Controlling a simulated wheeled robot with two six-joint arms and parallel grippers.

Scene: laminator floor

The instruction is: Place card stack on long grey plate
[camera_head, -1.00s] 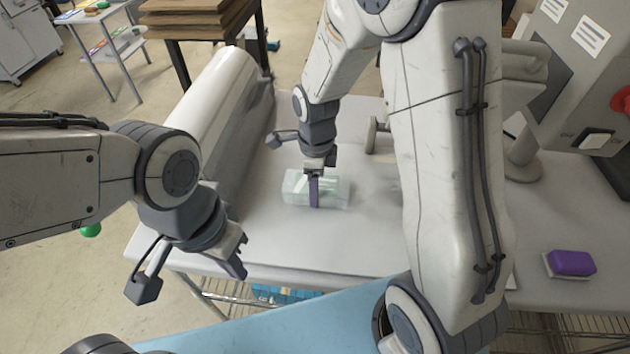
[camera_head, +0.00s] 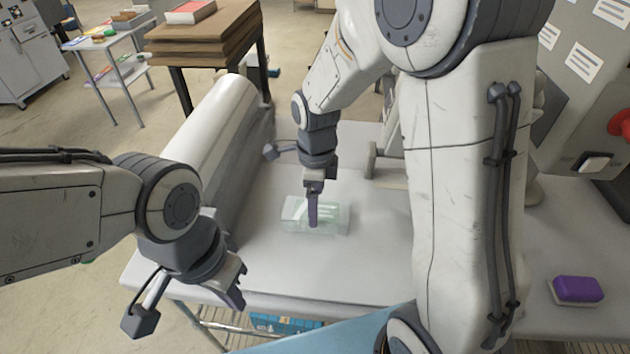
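A clear, pale greenish block (camera_head: 334,217), which may be the wrapped card stack, lies on the light grey table top (camera_head: 370,270). My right gripper (camera_head: 313,215) reaches down to it from above, with one dark finger across its near face. The other finger is hidden, so I cannot tell whether the gripper is closed on the block. My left gripper (camera_head: 238,284) is empty near the table's front left edge, its fingers apart. I cannot make out a separate long grey plate; the light grey surface under the block is the only flat one near it.
A long white roller (camera_head: 205,135) lies along the table's left side. A purple eraser-like block (camera_head: 576,289) lies at the right. A grey machine (camera_head: 590,100) with a red knob stands at the back right. Stacked brown boards (camera_head: 205,45) stand behind. The table's front middle is clear.

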